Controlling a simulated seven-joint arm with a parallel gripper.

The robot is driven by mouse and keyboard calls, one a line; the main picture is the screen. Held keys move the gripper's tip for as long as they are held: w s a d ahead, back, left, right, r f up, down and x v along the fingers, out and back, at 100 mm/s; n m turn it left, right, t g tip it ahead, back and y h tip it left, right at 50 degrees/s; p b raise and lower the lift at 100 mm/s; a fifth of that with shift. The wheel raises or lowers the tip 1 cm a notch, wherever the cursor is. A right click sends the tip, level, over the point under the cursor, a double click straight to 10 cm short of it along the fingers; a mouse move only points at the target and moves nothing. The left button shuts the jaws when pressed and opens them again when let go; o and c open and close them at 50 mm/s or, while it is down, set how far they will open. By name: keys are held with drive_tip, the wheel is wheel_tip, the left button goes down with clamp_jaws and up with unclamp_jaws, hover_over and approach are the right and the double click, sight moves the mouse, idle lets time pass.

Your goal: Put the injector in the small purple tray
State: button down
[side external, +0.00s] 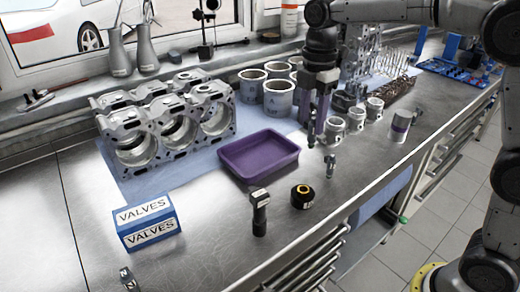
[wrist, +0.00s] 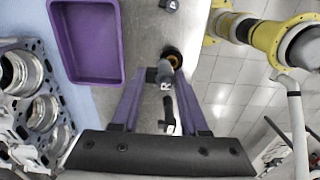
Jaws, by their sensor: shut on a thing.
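My gripper (wrist: 163,78) is shut on a small grey part with a pale label (wrist: 165,72), which looks like the injector. In the side external view my gripper (side external: 314,118) is raised above the bench, and the held part (side external: 311,137) hangs dark and small below the fingers. The small purple tray (side external: 258,179) lies empty on the bench at the edge of the blue mat. In the wrist view the tray (wrist: 119,40) is to the upper left of the fingers, apart from the held part.
A black upright part (side external: 260,214), a black ring with a yellow centre (side external: 302,195) and a small grey part (side external: 331,165) stand near the tray. A blue VALVES box (side external: 148,222), engine block (side external: 168,122) and cylinder liners (side external: 279,98) are around it. The bench's front edge drops to the floor.

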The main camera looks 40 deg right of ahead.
drive_tip(key=shift+w+a+f, duration=0.3)
drive_tip(key=shift+w+f, duration=1.85)
drive_tip(key=shift+w, duration=0.15)
drive_tip(key=shift+w+a+f, duration=0.25)
drive_tip(key=shift+w+f, duration=1.95)
drive_tip(key=shift+w, duration=0.1)
drive_tip(key=shift+w+a+f, duration=0.3)
drive_tip(key=shift+w+f, duration=1.85)
drive_tip(key=shift+w, duration=0.15)
drive_tip(key=shift+f, duration=0.1)
drive_tip(key=shift+c, duration=2.1)
unclamp_jaws()
wheel_tip(320, 180, up, 12)
